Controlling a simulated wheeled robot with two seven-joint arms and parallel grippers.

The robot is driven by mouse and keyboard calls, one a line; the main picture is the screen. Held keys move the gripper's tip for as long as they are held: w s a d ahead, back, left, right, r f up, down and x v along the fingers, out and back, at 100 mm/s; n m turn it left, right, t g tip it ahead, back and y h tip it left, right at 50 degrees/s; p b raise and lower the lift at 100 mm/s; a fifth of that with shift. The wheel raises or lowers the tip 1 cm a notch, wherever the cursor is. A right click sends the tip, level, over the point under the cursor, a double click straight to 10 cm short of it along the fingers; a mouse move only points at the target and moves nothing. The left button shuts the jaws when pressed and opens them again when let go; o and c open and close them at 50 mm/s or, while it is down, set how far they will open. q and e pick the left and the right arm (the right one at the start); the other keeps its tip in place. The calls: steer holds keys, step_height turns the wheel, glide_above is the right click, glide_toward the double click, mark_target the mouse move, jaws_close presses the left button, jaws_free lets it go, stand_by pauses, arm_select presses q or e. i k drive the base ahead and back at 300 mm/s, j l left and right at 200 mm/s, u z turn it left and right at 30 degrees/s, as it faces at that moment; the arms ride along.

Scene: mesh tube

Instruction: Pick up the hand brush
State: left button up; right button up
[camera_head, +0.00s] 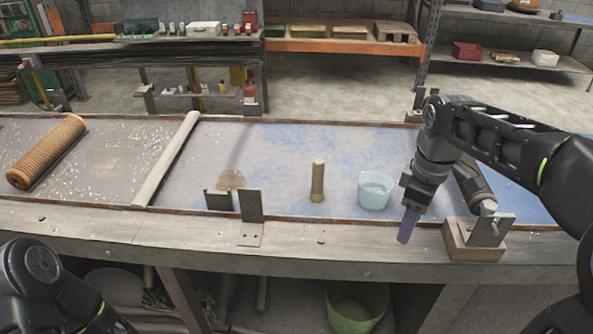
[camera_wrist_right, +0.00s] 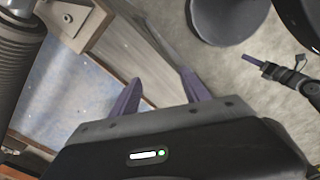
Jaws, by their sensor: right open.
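What looks like the hand brush (camera_head: 317,182) stands upright on the bench, a short tan stick with a slightly wider lower end. It is left of the pale blue cup. The brush cannot be made out in the wrist view. My left arm shows at the lower left, but its gripper is out of view.
The pale blue cup (camera_head: 376,190) stands between the brush and my right gripper. A wooden block with a metal bracket (camera_head: 474,240) is right of that gripper. Metal brackets (camera_head: 250,207) stand left of the brush. A brown mesh tube (camera_head: 46,152) lies at the far left.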

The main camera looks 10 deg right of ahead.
mark_target(317, 195)
steer(key=i+j, duration=0.65)
steer(key=i, duration=0.15)
